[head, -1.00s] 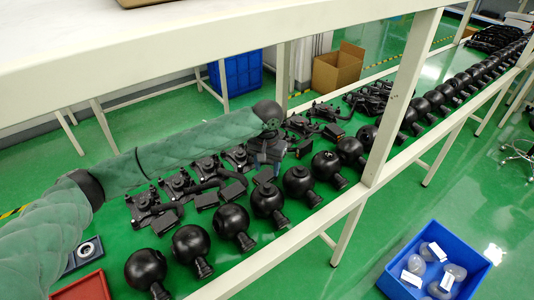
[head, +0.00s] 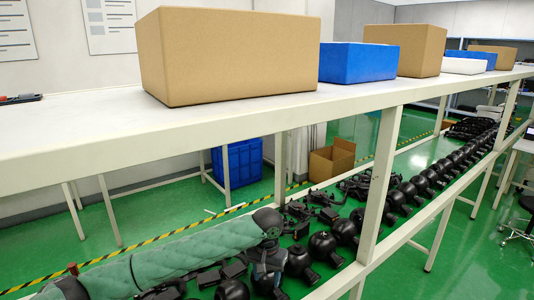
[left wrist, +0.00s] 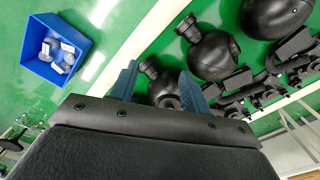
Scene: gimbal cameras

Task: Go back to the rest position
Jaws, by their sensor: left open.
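My left arm comes in from the lower left of the head view, over the lower shelf of the bench. My left gripper (head: 268,262) points down above the row of black round gimbal cameras (head: 322,246). In the left wrist view the two blue fingers of the left gripper (left wrist: 162,88) stand apart, with a black gimbal camera (left wrist: 163,86) showing beyond the gap between them. I cannot tell how far below the fingers it lies, and nothing is seen held. My right gripper is not in view.
An upper white shelf (head: 225,118) carries cardboard boxes (head: 230,55) and blue boxes (head: 357,63). A bench post (head: 380,185) stands right of the arm. A blue bin (left wrist: 53,50) with several pale items is on the green floor. An open cardboard box (head: 332,160) stands behind.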

